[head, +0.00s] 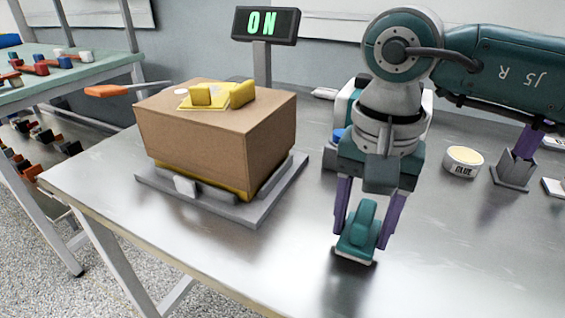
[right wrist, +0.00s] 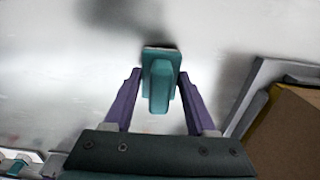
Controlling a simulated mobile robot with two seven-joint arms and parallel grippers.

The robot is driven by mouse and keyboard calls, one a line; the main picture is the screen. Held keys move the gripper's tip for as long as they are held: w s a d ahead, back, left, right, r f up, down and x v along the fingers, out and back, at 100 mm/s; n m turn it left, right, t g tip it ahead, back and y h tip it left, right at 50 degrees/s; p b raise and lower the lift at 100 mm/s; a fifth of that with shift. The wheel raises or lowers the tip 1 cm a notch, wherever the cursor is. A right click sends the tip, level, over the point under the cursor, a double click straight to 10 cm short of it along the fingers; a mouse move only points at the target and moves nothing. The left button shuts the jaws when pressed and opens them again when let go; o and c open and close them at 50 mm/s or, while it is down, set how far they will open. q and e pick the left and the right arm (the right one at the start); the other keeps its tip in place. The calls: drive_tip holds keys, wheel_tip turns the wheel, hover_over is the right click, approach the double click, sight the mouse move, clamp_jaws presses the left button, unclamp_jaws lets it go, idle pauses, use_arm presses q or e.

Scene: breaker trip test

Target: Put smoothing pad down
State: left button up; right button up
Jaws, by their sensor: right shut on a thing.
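The smoothing pad (head: 357,236) is a teal block with a raised grip and a pale sole. My right gripper (head: 363,222) has purple fingers and is shut on the pad's grip, pointing down over the metal table. The pad is at or just above the tabletop; I cannot tell whether its sole touches. In the right wrist view the pad (right wrist: 160,80) sits between the purple fingers (right wrist: 158,88), with a dark shadow beyond it. My left gripper is not in view.
A brown box (head: 217,135) with yellow pieces on top stands on a grey platform (head: 233,211) to the left. A display (head: 265,25) reading ON stands behind it. A small round tin (head: 463,162) is at the right. The metal table (head: 470,260) is clear at the front right.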

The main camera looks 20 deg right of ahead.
drive_tip(key=shift+f, duration=0.65)
drive_tip(key=o, duration=0.7)
drive_tip(key=shift+f, duration=0.15)
drive_tip(key=o, duration=0.5)
